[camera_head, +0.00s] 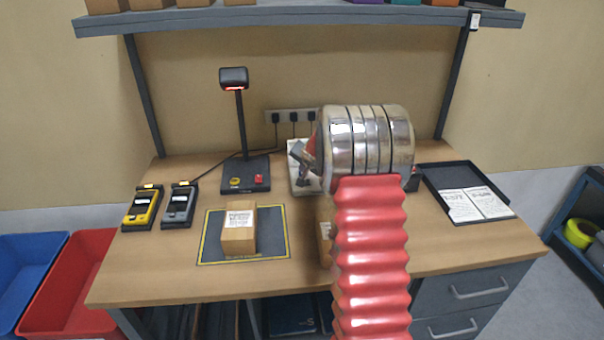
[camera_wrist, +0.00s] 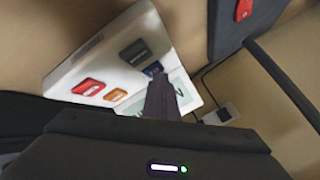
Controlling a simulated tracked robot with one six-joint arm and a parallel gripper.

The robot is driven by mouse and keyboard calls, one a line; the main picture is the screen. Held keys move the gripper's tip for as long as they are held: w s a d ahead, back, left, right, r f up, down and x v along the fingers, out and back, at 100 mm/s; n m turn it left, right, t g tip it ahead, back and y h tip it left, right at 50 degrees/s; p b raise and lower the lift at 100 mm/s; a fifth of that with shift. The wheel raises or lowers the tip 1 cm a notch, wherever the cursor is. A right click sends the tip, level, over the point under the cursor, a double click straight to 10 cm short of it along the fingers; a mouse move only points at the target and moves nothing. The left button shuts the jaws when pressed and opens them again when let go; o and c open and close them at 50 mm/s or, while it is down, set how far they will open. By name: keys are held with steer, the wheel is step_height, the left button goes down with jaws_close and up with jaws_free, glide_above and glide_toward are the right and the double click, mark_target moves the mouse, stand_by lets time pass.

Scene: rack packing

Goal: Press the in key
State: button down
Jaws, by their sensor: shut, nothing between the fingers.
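A white key panel (camera_wrist: 66,73) shows in the wrist view, tilted in the picture. It carries a red key (camera_wrist: 88,87), an orange key (camera_wrist: 115,95), a dark grey-green key (camera_wrist: 136,52) and a blue key (camera_wrist: 153,69). The key labels are too small to read, so I cannot tell which is the in key. My gripper (camera_wrist: 158,80) is shut and empty, its fingertips beside the blue key; whether they touch is unclear. In the head view the panel (camera_head: 297,186) stands at the back of the desk, partly hidden by my arm.
A scanner stand (camera_head: 246,176) with a red button is left of the panel. A brown box (camera_head: 239,232) sits on a dark mat (camera_head: 273,242). Two handheld devices lie at the left. A black tray (camera_head: 437,185) with papers is at the right. A shelf (camera_head: 300,18) hangs above.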

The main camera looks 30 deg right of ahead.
steer(key=shift+r, duration=0.8)
steer(key=shift+r, duration=2.5)
